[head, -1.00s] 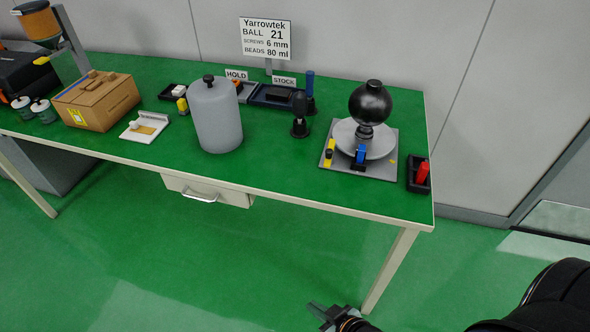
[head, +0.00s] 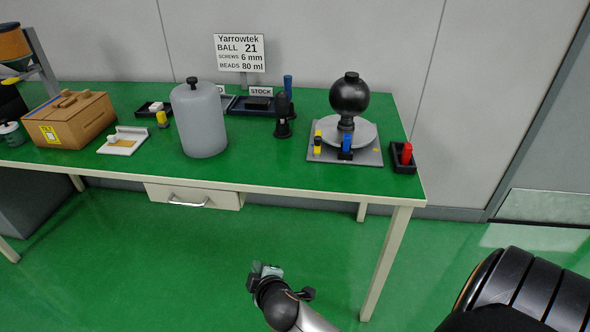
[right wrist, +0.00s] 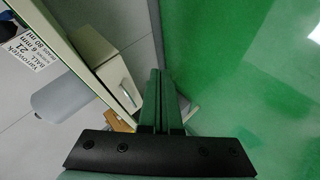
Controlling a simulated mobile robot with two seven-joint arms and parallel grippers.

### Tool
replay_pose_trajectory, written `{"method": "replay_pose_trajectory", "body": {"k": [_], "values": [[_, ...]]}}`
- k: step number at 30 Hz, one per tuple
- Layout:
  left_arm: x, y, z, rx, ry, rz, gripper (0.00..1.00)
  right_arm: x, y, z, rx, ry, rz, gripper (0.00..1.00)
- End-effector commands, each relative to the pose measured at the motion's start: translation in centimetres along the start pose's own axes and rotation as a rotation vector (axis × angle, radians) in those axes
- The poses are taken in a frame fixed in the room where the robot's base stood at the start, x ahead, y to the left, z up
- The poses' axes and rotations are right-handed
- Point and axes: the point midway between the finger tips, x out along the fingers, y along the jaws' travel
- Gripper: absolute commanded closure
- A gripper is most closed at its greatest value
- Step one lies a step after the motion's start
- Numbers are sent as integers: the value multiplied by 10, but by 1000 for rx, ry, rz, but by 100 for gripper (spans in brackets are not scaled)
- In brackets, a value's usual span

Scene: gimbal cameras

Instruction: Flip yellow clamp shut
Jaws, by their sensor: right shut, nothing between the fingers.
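The yellow clamp (head: 317,141), a small upright yellow piece with a dark part, stands at the left of the grey base plate (head: 368,158). I cannot tell its exact state at this size. A blue clamp (head: 346,142) stands at the front of the plate, before a pale round dish (head: 366,132) bearing a black ball (head: 350,94). My right gripper (head: 265,268) is low in front of the table, well below and apart from the clamps. In the right wrist view its fingers (right wrist: 161,78) are together and empty. My left gripper is not in view.
The green table (head: 270,172) has a pale front edge and a drawer (head: 192,196) underneath. A grey cylinder (head: 199,125) stands left of the plate. A red piece sits in a black tray (head: 401,167) at the right end. Floor before the table is clear.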

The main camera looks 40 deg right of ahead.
Motion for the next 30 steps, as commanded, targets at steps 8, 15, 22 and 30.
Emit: {"method": "replay_pose_trajectory", "body": {"k": [8,15,22,30], "values": [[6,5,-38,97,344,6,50,42,100,-18,-268,-216,382,100],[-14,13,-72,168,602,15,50,15,180,-27,-341,-468,660,100],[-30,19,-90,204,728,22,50,-16,214,-29,-329,-614,781,100],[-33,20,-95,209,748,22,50,-22,220,-29,-326,-640,798,100]]}}
